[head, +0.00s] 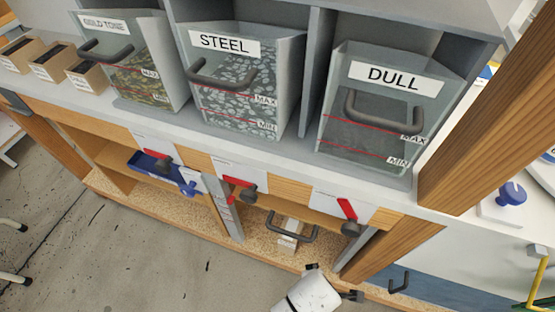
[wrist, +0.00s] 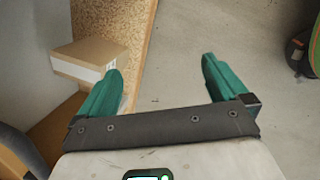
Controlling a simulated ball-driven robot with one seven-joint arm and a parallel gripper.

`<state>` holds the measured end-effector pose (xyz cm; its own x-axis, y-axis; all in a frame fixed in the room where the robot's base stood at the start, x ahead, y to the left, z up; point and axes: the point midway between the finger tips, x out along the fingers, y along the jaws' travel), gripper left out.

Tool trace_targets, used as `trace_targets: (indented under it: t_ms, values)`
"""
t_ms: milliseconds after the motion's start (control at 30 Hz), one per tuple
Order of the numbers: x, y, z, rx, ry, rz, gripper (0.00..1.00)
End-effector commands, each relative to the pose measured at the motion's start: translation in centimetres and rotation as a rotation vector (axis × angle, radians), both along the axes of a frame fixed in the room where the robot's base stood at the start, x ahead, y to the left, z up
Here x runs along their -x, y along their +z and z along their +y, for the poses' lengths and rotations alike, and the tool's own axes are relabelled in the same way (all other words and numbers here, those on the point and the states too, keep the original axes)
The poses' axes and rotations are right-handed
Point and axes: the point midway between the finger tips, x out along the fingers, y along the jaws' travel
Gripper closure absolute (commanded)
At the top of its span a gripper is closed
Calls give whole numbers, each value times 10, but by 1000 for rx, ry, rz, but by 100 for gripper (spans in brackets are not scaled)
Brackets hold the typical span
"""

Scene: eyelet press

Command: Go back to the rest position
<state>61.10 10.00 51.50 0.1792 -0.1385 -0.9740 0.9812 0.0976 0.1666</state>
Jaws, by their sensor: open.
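My gripper (wrist: 161,80) shows in the wrist view with its two green fingers spread wide apart. Nothing is between them, and bare grey floor lies beyond. In the head view a white part of my arm (head: 308,292) shows at the bottom edge, in front of the lower shelf; the fingers cannot be made out there. A cardboard box with a white label (wrist: 90,58) is just left of the left finger in the wrist view, on or beside a speckled board (wrist: 140,35). I cannot tell whether finger and box touch.
Bins labelled gold tone (head: 150,60), STEEL (head: 245,80) and DULL (head: 380,110) stand in a grey rack. Red-handled valves (head: 240,186) are below them. A blue tray (head: 160,168) sits on the lower left shelf. A wooden post (head: 480,110) stands at right. Floor (head: 130,240) is open at lower left.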

Motion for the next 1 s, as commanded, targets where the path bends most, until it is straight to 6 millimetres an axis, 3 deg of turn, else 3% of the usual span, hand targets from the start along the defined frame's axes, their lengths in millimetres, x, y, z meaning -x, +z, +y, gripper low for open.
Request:
trace_targets:
  t_ms: [33,200,300,433,567,1000]
  values:
    - [2,36,-23,-36,-159,-3,0]
    - [22,119,-93,-161,-763,-18,0]
    - [40,163,-127,-220,-1087,-30,0]
    - [62,208,-158,-276,-1411,-48,0]
    - [75,230,-173,-305,-1589,-59,0]
    - [75,230,-173,-305,-1589,-59,0]
